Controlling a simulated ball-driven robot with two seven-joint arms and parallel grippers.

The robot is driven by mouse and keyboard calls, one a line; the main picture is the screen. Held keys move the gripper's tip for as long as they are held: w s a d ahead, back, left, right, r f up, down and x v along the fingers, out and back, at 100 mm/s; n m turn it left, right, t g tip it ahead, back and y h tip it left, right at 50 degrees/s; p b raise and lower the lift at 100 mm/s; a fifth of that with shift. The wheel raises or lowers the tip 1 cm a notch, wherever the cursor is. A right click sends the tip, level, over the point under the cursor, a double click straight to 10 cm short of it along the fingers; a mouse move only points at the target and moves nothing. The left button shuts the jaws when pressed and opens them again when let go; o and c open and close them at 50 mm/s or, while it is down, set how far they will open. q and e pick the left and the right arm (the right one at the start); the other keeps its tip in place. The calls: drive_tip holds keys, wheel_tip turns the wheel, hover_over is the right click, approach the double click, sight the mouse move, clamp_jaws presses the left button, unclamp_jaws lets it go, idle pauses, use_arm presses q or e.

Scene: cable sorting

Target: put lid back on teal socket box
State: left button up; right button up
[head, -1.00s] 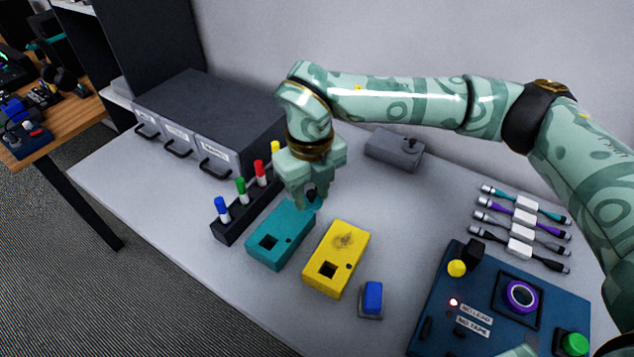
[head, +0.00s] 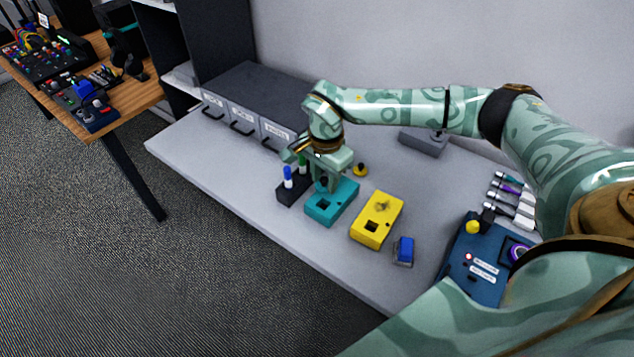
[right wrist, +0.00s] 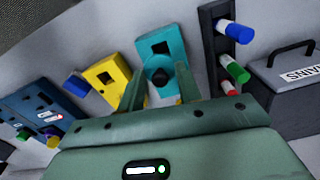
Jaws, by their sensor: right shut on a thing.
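The teal socket box (head: 320,212) sits on the table with a square hole toward its near end; it also shows in the right wrist view (right wrist: 176,40). My right gripper (head: 326,186) points down over its far end, shut on a dark round knob, seen as a black disc between the fingers in the right wrist view (right wrist: 160,77). This looks like the lid's knob. Fingers and knob hide that end of the box, so I cannot tell whether the lid touches it. My left gripper is not in view.
A yellow box (head: 383,207) stands close right of the teal one, with a blue switch (head: 404,250) beyond. A dark marker rack (head: 289,192) is close on the left. A small yellow round piece (head: 361,170) lies behind. Grey drawers (head: 250,100) stand at back left.

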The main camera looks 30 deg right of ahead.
drive_tip(key=shift+w+n, duration=0.15)
drive_tip(key=shift+n, duration=0.65)
drive_tip(key=shift+d+f+n, duration=0.2)
drive_tip(key=shift+n, duration=0.4)
drive_tip(key=shift+a+f+b, duration=0.1)
drive_tip(key=shift+f+b, duration=0.25)
drive_tip(key=shift+b, duration=0.1)
wheel_tip(320, 180, down, 4)
drive_tip(key=b, duration=0.3)
drive_tip(key=shift+r, duration=0.15)
drive_tip(key=shift+f+b, duration=0.45)
drive_tip(key=shift+f, duration=0.45)
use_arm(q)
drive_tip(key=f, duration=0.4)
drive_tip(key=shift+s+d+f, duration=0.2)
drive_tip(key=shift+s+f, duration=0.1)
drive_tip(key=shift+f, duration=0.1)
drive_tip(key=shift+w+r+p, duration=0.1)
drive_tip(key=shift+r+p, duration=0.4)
use_arm(e)
drive_tip(key=shift+r, duration=0.15)
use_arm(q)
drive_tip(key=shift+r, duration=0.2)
use_arm(e)
drive_tip(key=shift+f, duration=0.2)
use_arm(q)
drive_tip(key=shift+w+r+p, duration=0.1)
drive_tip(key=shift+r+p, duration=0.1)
drive_tip(key=shift+p, duration=0.2)
